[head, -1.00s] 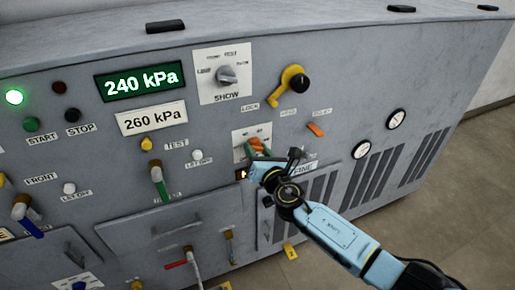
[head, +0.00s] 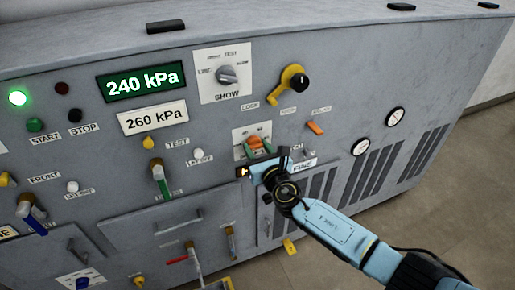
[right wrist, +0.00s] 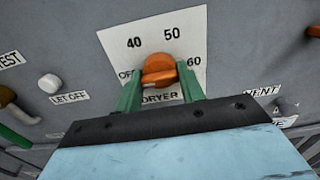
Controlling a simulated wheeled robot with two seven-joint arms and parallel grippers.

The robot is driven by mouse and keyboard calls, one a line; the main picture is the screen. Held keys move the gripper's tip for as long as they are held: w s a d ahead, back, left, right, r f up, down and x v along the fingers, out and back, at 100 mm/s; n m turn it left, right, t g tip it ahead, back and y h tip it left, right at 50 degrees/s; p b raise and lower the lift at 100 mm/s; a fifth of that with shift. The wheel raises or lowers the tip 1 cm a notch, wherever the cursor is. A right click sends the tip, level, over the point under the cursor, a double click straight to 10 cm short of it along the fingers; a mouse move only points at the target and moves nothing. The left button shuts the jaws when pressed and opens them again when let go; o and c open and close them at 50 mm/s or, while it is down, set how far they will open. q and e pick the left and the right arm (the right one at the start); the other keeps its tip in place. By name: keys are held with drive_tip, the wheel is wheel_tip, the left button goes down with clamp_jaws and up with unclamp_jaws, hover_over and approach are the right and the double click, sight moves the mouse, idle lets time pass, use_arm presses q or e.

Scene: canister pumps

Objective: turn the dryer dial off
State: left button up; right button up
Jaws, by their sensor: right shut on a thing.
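The dryer dial (right wrist: 159,66) is an orange knob on a white plate (right wrist: 120,38) marked OFF, 40, 50 and 60, with DRYER below. Its ridge lies nearly level across the plate; I cannot tell which end is the pointer. The dial (head: 255,142) also shows in the head view, partly hidden by my gripper. My right gripper (right wrist: 160,84) has green fingers, one on each side of the knob, and is shut on it. In the head view the right gripper (head: 257,149) reaches the plate from the lower right. My left gripper is not in view.
A yellow lock handle (head: 290,84) is above right of the dial, and a small orange lever (head: 315,128) is to its right. A green-handled valve (head: 159,178) and a white LET OFF button (right wrist: 49,83) are to the left. Two gauges (head: 396,117) are further right.

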drive_tip(key=o, duration=1)
drive_tip(key=shift+c, duration=0.2)
drive_tip(key=shift+s, duration=0.1)
drive_tip(key=shift+s+d, duration=0.15)
drive_tip(key=shift+s, duration=0.1)
use_arm(q)
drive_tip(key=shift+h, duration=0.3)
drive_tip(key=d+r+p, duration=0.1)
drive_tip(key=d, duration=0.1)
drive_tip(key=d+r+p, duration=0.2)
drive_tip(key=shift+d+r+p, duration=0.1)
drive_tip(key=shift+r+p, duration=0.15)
drive_tip(key=shift+p, duration=0.05)
use_arm(e)
drive_tip(key=v, duration=1.2)
drive_tip(key=shift+s+d, duration=0.2)
drive_tip(key=shift+s, duration=0.15)
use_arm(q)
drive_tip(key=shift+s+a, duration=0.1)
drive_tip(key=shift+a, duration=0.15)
use_arm(e)
drive_tip(key=shift+f, duration=0.1)
